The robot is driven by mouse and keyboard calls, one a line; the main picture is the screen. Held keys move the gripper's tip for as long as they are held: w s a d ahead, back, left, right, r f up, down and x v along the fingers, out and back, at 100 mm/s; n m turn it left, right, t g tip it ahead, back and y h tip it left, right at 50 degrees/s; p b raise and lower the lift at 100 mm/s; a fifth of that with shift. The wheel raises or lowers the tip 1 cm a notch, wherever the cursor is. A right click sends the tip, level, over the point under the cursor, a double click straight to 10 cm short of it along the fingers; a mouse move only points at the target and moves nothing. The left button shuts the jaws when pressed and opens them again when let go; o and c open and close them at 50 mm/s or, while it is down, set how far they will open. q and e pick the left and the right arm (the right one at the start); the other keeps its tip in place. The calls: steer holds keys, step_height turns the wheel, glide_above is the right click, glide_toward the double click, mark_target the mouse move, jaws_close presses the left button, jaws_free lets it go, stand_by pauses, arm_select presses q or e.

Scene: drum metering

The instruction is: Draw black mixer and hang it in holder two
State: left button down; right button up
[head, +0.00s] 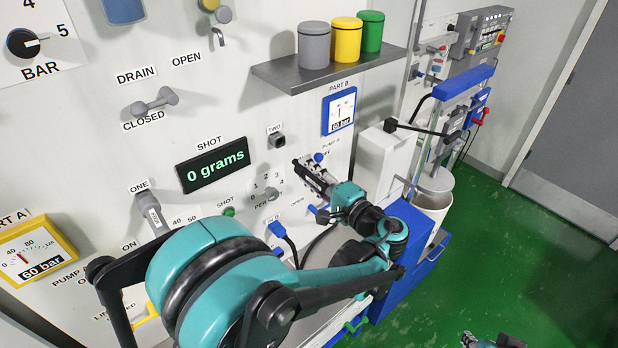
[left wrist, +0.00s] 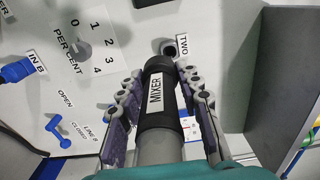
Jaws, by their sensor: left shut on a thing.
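In the left wrist view the black mixer (left wrist: 158,118), labelled MIXER, lies lengthwise between the fingers of my left gripper (left wrist: 158,95), which is shut on it. Its front end points at holder two (left wrist: 170,50), a dark socket beside the TWO label. A small gap shows there, but the depth is hard to tell. In the head view my left gripper (head: 314,176) is below and right of holder two (head: 278,141); the mixer is hard to make out there. My right gripper (head: 489,341) shows only partly at the bottom edge, its jaws unclear.
A grey cylinder (head: 151,212) hangs at the ONE label. A shelf (head: 330,68) with grey, yellow and green cans juts out above holder two. A percent dial (head: 272,194) and a blue-framed gauge (head: 340,110) are nearby. Green floor is open at right.

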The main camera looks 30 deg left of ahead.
arm_select(q)
steer(key=shift+w+d+r+p, duration=0.15)
steer(key=shift+r+p, duration=0.05)
steer(key=shift+r, duration=0.25)
steer(key=shift+w+d+r+p, duration=0.15)
steer(key=shift+r, duration=0.25)
arm_select(e)
steer(key=shift+s+d+r, duration=0.15)
steer(key=shift+r, duration=0.5)
steer(key=shift+f, duration=0.1)
arm_select(q)
steer(key=shift+b+x, duration=0.45)
steer(key=shift+x, duration=2.45)
arm_select(e)
steer(key=shift+f, duration=0.25)
arm_select(q)
steer(key=shift+b, duration=0.3)
arm_select(e)
steer(key=shift+f, duration=0.3)
arm_select(q)
steer(key=shift+x, duration=1.95)
arm_select(e)
steer(key=shift+f, duration=0.25)
arm_select(q)
steer(key=c, duration=1)
jaws_free()
